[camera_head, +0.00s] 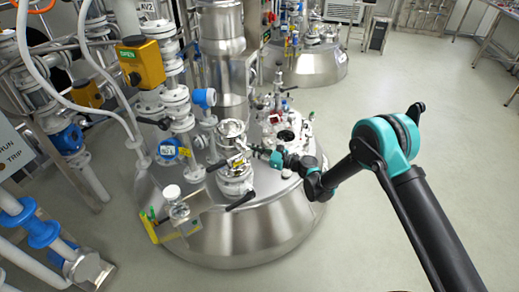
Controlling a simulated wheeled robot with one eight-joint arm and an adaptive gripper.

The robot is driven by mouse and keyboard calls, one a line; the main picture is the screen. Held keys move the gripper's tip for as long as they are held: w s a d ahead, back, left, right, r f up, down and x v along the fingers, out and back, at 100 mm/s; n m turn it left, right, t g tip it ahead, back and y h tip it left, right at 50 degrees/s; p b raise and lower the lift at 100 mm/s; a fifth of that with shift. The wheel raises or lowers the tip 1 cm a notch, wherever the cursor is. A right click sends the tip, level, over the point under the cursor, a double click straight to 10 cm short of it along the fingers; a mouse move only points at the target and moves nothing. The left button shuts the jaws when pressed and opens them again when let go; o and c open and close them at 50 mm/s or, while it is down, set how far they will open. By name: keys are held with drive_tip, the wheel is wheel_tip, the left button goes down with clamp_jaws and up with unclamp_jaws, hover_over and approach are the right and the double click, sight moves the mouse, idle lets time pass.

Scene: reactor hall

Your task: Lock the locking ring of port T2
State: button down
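A steel reactor vessel (245,240) stands in the middle of the view, with several ports on its lid. A steel port assembly (235,182) with black lever handles (241,201) and a small yellow tag (238,162) rises from the lid; a shiny steel cylinder (231,132) sits at its top. No T2 marking is readable, so I cannot tell which port or ring is T2. My gripper (257,149) reaches from the right to the upper right side of this assembly. Its fingers are too small to tell whether they touch it or are open.
A round port with a dark opening (286,136) lies just behind my wrist. A yellow box marked OPEN (141,62), pipes and blue-capped fittings (204,97) crowd the left. A second vessel (312,66) stands behind. The floor (440,130) at right is clear.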

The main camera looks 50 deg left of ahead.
drive_tip(key=shift+s+d, duration=0.1)
drive_tip(key=c, duration=1.6)
unclamp_jaws()
drive_tip(key=shift+o, duration=0.2)
drive_tip(key=v, duration=1.2)
